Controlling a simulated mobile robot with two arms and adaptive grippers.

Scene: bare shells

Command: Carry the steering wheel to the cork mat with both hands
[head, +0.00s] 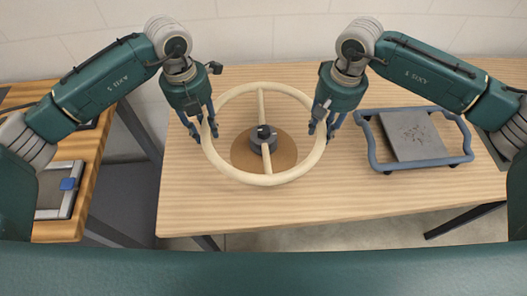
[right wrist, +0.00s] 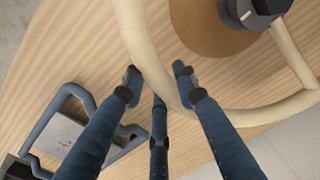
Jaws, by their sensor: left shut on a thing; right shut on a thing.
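The cream steering wheel (head: 266,180) has a thin rim, two spokes and a dark hub. My left gripper (head: 207,132) is shut on the left side of its rim. My right gripper (head: 322,130) is shut on the right side of the rim. In the right wrist view my right gripper's fingers (right wrist: 158,80) straddle the wheel rim (right wrist: 150,65). The round brown cork mat (head: 240,155) shows beneath the wheel, around the hub in the picture. The hub hides part of the mat; I cannot tell whether the wheel touches it.
The light wooden table (head: 190,205) has a blue-framed tray (head: 375,155) with a grey plate (head: 412,135) at the right. A second wooden table (head: 60,229) stands at the left, with a gap between. The front right of the table is clear.

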